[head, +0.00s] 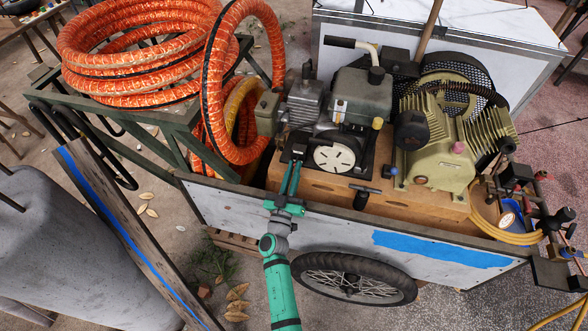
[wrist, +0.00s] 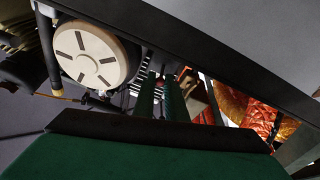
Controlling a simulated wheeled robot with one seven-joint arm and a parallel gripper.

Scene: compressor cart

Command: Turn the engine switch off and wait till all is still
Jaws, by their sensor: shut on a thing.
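The engine (head: 345,118) sits on the wooden bed of the cart, with a round pale slotted cover (head: 334,157) on its near side. My gripper (head: 293,166) reaches over the cart's near wall to the engine's lower left, beside that cover. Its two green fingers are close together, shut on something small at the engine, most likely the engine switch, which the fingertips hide. In the wrist view, the fingers (wrist: 161,82) point in beside the round cover (wrist: 97,54). Neither view shows the switch's position clearly.
The olive compressor (head: 436,140) and its black flywheel stand right of the engine. Orange hose (head: 130,50) lies coiled on a green rack at the left, with a loop hanging close to my gripper. The cart's white side wall (head: 340,226) lies under my wrist.

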